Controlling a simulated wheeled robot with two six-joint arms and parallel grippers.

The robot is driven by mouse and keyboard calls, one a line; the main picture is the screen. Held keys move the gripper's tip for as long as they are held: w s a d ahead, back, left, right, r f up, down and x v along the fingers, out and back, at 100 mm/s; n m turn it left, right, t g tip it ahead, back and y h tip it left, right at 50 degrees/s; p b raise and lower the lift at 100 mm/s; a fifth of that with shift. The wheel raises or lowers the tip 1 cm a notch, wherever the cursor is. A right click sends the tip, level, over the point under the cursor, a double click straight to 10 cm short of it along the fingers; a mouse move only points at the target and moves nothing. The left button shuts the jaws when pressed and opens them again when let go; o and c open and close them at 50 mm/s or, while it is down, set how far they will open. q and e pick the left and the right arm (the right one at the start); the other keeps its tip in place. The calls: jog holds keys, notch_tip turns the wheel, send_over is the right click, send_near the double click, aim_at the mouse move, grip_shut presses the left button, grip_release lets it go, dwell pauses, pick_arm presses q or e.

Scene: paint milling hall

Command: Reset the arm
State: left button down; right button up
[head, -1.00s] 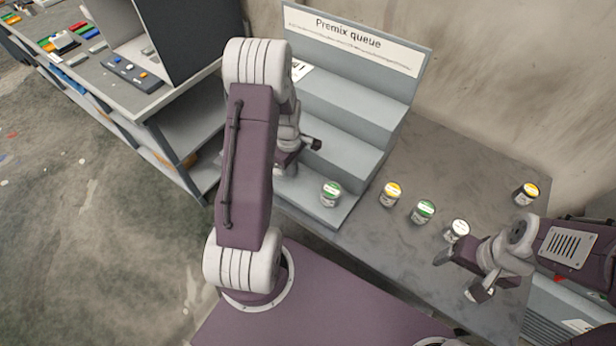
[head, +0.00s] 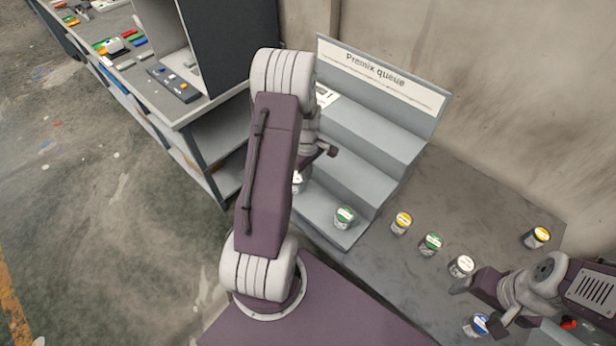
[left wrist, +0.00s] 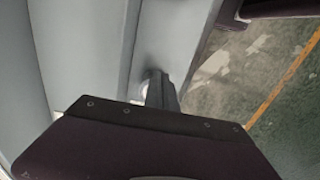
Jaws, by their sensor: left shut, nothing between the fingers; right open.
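My left arm rises in the middle of the head view and bends over toward the stepped grey rack (head: 375,135). My left gripper (head: 331,151) is shut and empty in front of the rack's steps, partly hidden behind my arm. In the left wrist view its closed fingers (left wrist: 161,90) show against grey rack surfaces, with a small pale round thing (left wrist: 144,89) just behind them. My right gripper (head: 478,307) is open at the lower right, over the table. A white-lidded jar (head: 461,266) and a blue-lidded jar (head: 476,325) are close to its fingers.
A green-lidded jar (head: 344,217) stands on the rack's lowest step. A white-lidded one (head: 297,182) is half hidden by my arm. Yellow (head: 401,223), green (head: 430,244) and yellow (head: 537,236) jars stand on the table (head: 480,215). A cluttered bench (head: 145,85) stands left; floor beside it is open.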

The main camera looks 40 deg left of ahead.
pick_arm(q)
notch_tip(320, 180, up, 2)
jog(key=shift+r, duration=0.2)
pick_arm(e)
notch_tip(320, 180, up, 2)
jog(key=shift+d+r, duration=0.1)
jog(key=shift+d, duration=0.05)
